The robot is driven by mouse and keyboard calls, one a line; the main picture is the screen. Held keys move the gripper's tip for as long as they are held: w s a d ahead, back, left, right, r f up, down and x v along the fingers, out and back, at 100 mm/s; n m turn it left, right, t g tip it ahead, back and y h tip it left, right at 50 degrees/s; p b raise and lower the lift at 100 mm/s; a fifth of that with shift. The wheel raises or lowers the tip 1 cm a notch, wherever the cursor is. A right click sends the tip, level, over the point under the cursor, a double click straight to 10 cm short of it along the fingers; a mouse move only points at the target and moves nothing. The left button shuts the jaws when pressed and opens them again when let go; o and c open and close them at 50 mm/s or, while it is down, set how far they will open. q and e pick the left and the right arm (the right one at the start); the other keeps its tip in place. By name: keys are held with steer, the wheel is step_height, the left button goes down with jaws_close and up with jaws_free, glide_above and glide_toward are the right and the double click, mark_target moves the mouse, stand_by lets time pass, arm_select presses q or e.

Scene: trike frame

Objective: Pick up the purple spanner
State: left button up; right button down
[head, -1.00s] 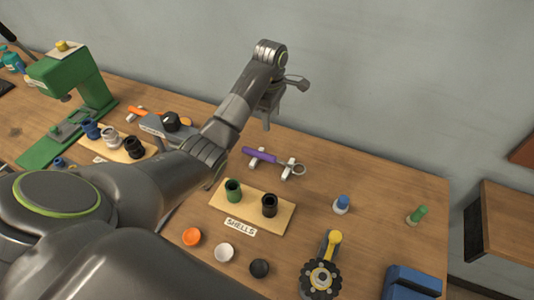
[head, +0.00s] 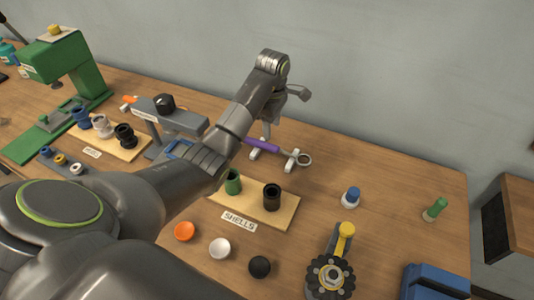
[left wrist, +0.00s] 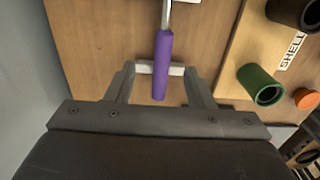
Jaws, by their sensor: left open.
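The purple spanner (head: 262,145) lies across two small white rests near the back of the table, its grey ring end pointing right in the head view. In the left wrist view its purple handle (left wrist: 162,66) runs between the fingers. My left gripper (head: 268,131) is open and hangs over the handle end of the spanner; the same gripper (left wrist: 161,84) shows in the wrist view with a finger on each side of the handle, with gaps on both sides. Whether the fingers are level with the handle is hard to tell. My right gripper is not in view.
The shells board (head: 284,215) with a green and a black cup is just in front of the spanner. A grey stand with a black knob (head: 163,102) and a green press (head: 75,70) stand to the left. The table right of the spanner is mostly clear.

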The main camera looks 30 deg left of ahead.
mark_target(267, 144)
arm_select(q)
step_height(267, 144, down, 3)
steer(key=shift+r+b, duration=0.2)
steer(key=shift+b, duration=0.7)
steer(key=f+b, duration=0.1)
steer(key=a+f+b, duration=0.1)
steer(key=f+b, duration=0.1)
steer(key=f, duration=0.1)
steer(key=shift+s+a+f+b, duration=0.1)
steer(key=shift+s+a+b, duration=0.05)
steer(key=shift+s+b, duration=0.2)
steer(key=shift+w+f+b, duration=0.1)
steer(key=shift+f+b, duration=0.35)
steer(key=shift+f, duration=0.05)
steer(key=shift+r, duration=0.1)
jaws_close()
